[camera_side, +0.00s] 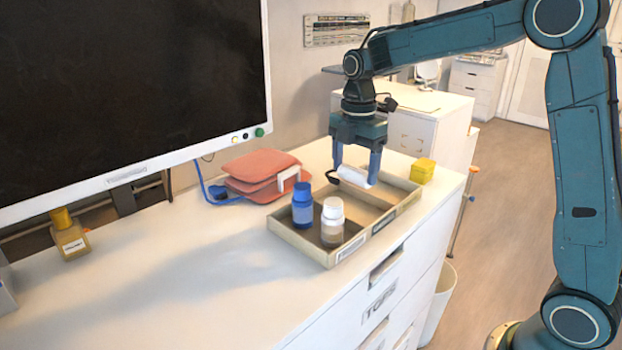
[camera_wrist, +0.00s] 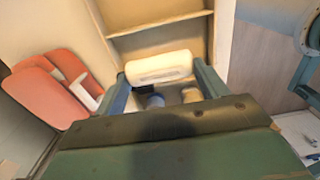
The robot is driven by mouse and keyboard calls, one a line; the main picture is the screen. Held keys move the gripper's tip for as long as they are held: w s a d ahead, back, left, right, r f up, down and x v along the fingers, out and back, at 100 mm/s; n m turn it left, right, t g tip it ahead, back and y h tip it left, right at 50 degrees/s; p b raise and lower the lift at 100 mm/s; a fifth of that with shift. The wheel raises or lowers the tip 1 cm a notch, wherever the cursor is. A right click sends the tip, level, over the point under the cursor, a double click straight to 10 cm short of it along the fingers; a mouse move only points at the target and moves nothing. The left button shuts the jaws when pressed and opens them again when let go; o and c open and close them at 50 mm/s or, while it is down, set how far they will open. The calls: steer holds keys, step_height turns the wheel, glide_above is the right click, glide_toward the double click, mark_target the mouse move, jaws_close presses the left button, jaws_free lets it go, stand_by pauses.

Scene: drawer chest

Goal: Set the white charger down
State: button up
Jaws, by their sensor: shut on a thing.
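The white charger (camera_side: 355,176) is a rounded white block between the fingers of my gripper (camera_side: 358,172). My gripper is shut on it and holds it over the beige divided tray (camera_side: 300,246) on the chest top. In the side view I cannot tell whether the charger touches the tray. In the wrist view the charger (camera_wrist: 158,68) lies across between both fingertips of my gripper (camera_wrist: 160,76), and the tray (camera_wrist: 160,42) shows beyond it.
A blue bottle (camera_side: 302,210) and a white-capped bottle (camera_side: 332,222) stand in the tray's near compartment. The chest top (camera_side: 190,290) is clear at the front left.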

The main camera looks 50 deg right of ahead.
mark_target(355, 170)
steer(key=shift+f, duration=1.05)
steer(key=shift+f, duration=2.1)
steer(key=shift+f, duration=0.15)
steer(key=o, duration=1)
step_height(355, 170, up, 12)
steer(key=shift+r, duration=0.2)
